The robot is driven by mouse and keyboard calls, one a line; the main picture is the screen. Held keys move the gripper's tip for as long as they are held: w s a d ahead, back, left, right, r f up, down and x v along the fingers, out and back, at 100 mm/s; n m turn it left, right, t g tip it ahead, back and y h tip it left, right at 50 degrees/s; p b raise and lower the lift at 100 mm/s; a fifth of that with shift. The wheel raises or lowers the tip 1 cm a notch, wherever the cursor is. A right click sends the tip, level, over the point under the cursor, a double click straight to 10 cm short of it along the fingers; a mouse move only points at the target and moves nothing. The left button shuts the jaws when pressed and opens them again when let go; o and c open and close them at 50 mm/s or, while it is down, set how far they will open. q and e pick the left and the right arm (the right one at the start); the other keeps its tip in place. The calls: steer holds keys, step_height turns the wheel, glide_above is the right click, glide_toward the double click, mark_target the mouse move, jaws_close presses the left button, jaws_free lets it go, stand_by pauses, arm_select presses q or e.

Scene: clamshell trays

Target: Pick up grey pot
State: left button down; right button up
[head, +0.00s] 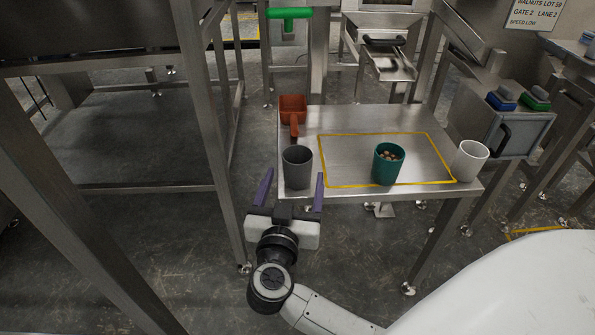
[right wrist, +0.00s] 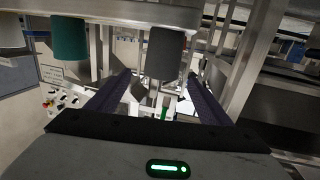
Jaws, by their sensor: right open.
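The grey pot (head: 298,168) stands upright at the front left of the small metal table (head: 345,118). My right gripper (head: 294,180) is open in front of the table, its two purple fingers pointing toward the pot. In the head view the fingertips lie to either side of the pot, with no visible contact. In the right wrist view the grey pot (right wrist: 165,53) shows ahead, between and beyond the open fingers (right wrist: 157,78). Nothing is between the fingers. My left gripper is not in view.
A teal pot (head: 387,168) with nut-like pieces stands within a yellow outline on the table. A white cup (head: 470,160) stands at the right edge. A red-brown scoop (head: 293,112) lies behind the grey pot. A metal frame post (head: 222,130) rises left of the table.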

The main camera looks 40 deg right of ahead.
mark_target(295, 167)
steer(key=x, duration=0.2)
steer(key=shift+w+d+b, duration=0.15)
steer(key=shift+w+b, duration=0.05)
steer(key=shift+b, duration=0.1)
steer(key=shift+w+d, duration=0.4)
steer(key=shift+w, duration=0.05)
steer(key=b+x, duration=0.2)
steer(key=x, duration=0.1)
steer(key=shift+w+d+f, duration=0.1)
steer(key=shift+w+d, duration=0.05)
steer(key=shift+w, duration=0.2)
steer(key=shift+w+d, duration=0.3)
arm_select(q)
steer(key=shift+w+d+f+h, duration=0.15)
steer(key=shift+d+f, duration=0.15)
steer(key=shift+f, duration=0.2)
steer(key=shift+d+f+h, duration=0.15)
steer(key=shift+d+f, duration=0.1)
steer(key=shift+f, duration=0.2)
arm_select(e)
steer(key=c, duration=1)
steer(key=shift+c, duration=0.2)
